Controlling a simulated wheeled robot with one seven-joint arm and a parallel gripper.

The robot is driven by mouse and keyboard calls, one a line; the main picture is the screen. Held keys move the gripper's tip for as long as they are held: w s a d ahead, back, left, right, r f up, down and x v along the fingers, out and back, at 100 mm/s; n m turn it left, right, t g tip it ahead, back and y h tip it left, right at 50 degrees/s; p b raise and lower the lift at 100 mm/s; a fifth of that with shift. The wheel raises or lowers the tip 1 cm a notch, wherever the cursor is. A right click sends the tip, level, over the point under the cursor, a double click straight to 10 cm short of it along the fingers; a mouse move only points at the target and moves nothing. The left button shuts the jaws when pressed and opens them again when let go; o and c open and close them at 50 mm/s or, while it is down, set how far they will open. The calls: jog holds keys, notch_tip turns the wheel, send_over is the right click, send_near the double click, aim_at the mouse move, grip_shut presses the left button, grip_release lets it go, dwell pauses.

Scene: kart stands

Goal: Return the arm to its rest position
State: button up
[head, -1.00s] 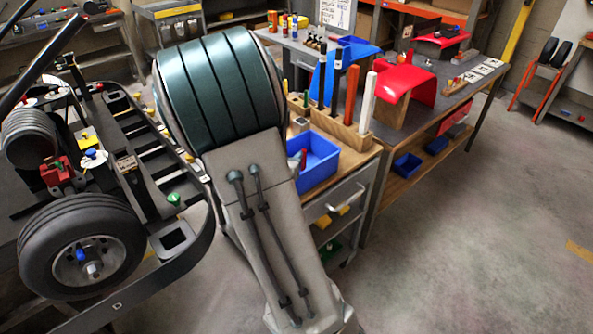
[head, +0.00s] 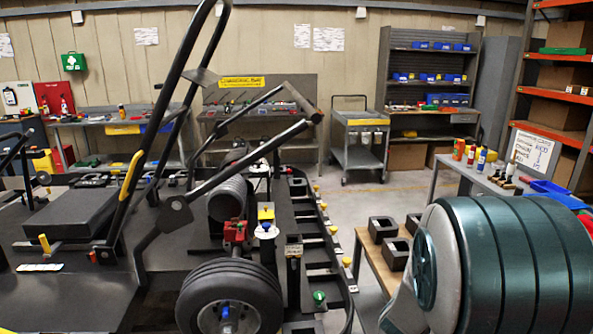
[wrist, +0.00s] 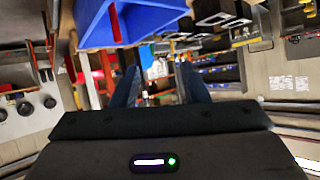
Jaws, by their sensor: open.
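My gripper (wrist: 160,84) shows in the wrist view, with its two dark fingers spread apart and nothing seen between them. The wrist view is tilted, with shelving and walls behind the fingers. In the head view, my arm (head: 510,265) shows as a large ribbed teal and grey link at the lower right. The head view does not show my gripper, and the rest of the arm is out of frame.
A kart with a black wheel (head: 230,300) and tube frame fills the left and middle. A wooden bench top (head: 372,262) with black blocks lies beside my arm. A blue bin (wrist: 130,20) is near my gripper. Grey floor is clear toward a grey cart (head: 360,150).

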jog(key=s+a+r+n+g+y, duration=0.1)
jog(key=s+a+r+n+y, duration=0.2)
jog(key=a, duration=0.4)
jog(key=s+a+r+n+y, duration=0.1)
jog(key=s+a+n+y, duration=0.1)
jog(key=a+y, duration=0.4)
jog(key=s+a+r+n+g, duration=0.1)
jog(key=s+a+n+g, duration=0.1)
jog(key=s, duration=0.5)
jog(key=s+a+r+n+g+h, duration=0.1)
jog(key=s+r+n+g, duration=0.1)
jog(key=s, duration=0.6)
jog(key=shift+s+a+n+g, duration=0.3)
jog(key=shift+a+g, duration=0.05)
jog(key=shift+g, duration=0.15)
